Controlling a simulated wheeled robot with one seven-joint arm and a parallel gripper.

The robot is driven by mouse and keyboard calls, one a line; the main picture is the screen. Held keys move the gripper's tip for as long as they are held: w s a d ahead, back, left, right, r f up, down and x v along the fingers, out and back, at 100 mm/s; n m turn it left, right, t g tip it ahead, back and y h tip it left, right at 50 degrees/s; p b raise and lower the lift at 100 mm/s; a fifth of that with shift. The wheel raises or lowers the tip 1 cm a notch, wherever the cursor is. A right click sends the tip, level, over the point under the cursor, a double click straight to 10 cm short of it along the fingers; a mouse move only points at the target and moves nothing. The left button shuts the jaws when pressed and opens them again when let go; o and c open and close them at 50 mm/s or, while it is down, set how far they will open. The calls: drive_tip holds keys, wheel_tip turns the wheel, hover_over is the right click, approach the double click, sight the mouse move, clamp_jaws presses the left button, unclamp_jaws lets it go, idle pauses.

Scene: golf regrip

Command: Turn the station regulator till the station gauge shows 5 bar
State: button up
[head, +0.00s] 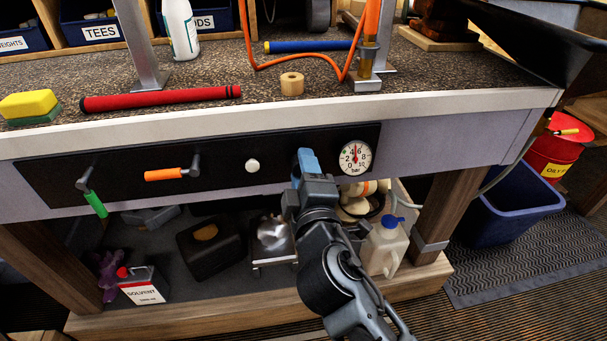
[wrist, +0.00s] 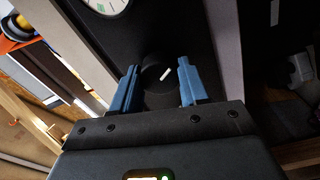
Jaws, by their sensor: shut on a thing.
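The station gauge (head: 355,158) is a round white dial marked in bar on the black front panel. Its red needle seems to point near the top, between 4 and 6, but is too small to read exactly. Part of the dial also shows at the top of the wrist view (wrist: 105,4). The regulator is a black round knob (wrist: 158,74) with a white pointer line, tilted up to the right in the wrist view. My gripper (head: 306,158) is left of the gauge and hides the knob in the head view. Its blue fingers (wrist: 160,86) are shut on the knob's two sides.
The panel also carries a white button (head: 252,165), an orange-handled lever (head: 170,174) and a green-handled lever (head: 95,203). Below are a white jug (head: 384,246) and a solvent can (head: 143,285). A red grip (head: 160,98) lies on the bench top.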

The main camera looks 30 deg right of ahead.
drive_tip(key=shift+f, duration=0.1)
idle(0.3)
drive_tip(key=o, duration=1.1)
drive_tip(key=shift+c, duration=0.2)
drive_tip(key=shift+s, duration=0.1)
drive_tip(key=v, duration=0.7)
drive_tip(key=shift+s+b, duration=0.3)
drive_tip(key=shift+b, duration=0.1)
drive_tip(key=shift+a, duration=0.15)
